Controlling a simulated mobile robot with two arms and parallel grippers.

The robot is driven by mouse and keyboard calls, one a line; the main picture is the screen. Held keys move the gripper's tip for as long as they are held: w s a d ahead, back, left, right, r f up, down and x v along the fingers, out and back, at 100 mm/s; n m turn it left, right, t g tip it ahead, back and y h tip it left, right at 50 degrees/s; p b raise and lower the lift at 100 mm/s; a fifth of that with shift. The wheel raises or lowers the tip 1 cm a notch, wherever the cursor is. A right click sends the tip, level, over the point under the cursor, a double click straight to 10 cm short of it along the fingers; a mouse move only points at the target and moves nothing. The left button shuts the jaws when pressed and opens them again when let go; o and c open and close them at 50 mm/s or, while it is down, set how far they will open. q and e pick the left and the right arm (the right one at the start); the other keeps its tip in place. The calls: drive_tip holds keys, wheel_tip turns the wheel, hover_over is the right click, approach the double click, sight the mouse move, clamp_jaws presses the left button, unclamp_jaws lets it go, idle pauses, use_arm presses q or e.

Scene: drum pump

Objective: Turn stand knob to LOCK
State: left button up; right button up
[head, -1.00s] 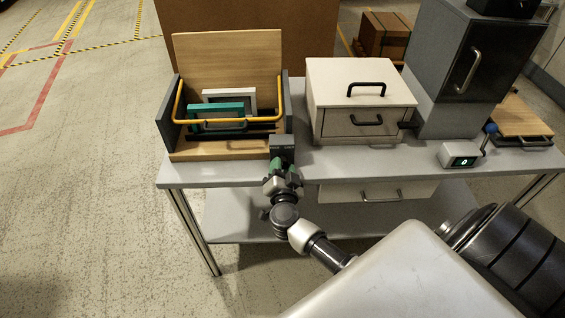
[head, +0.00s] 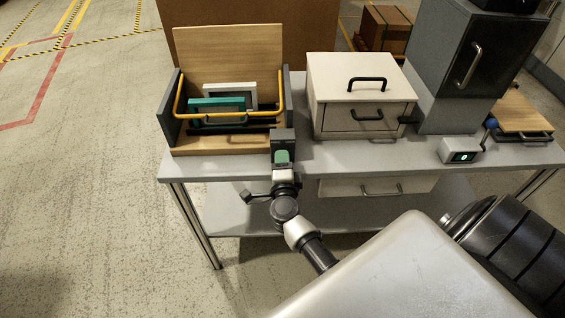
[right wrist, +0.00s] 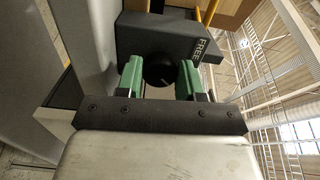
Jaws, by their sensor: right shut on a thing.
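The stand (head: 222,143) is a wooden tray and back board with dark grey side walls, at the left of the table. A dark grey block (head: 283,136) is at its front right corner; it also shows in the right wrist view (right wrist: 140,40), with the white word FREE on its right part. The round black stand knob (right wrist: 158,69) is on the block's near face. My right gripper (head: 282,157) has its green fingers on both sides of the knob, shut on it, as the right wrist view shows (right wrist: 160,80). LOCK is not readable here. My left gripper is not in view.
A yellow bar (head: 228,115) crosses the stand in front of a teal frame (head: 216,104) and a white frame. A cream drawer box (head: 360,95), a grey cabinet (head: 460,70) and a small display (head: 461,151) stand to the right on the grey table (head: 230,170).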

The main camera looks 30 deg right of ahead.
drive_tip(key=shift+m, duration=0.6)
drive_tip(key=o, duration=0.9)
drive_tip(key=b+v, duration=0.1)
drive_tip(key=v, duration=1)
drive_tip(key=shift+f, duration=0.1)
drive_tip(key=shift+w, duration=0.1)
